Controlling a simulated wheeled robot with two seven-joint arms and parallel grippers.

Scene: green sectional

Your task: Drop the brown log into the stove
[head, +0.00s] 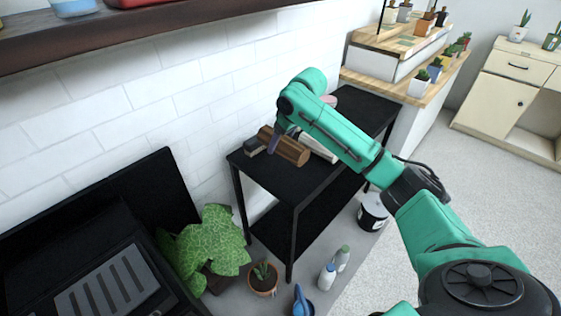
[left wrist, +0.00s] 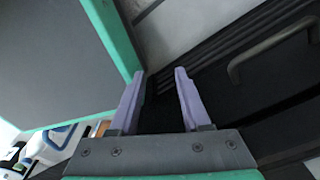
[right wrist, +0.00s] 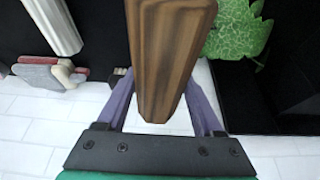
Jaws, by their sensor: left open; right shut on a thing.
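The brown log (head: 291,151) is over the top of the black shelf table (head: 262,176) in the head view; whether it touches the top is unclear. My right gripper (head: 275,143) is shut on it. In the right wrist view the log (right wrist: 172,45) runs between the two purple fingers, its near end toward the camera. A black unit that looks like the stove (head: 50,240) stands at lower left, with a grey slatted panel in front. My left gripper (left wrist: 158,98) is open and empty, close to a dark surface with a bar handle (left wrist: 275,50).
A leafy green plant (head: 215,245) stands between stove and table. A potted plant (head: 263,279), bottles (head: 327,277) and a bucket (head: 372,212) are on the floor. A white fluted piece (head: 320,149) lies beside the log. A brown shelf (head: 100,35) hangs above left.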

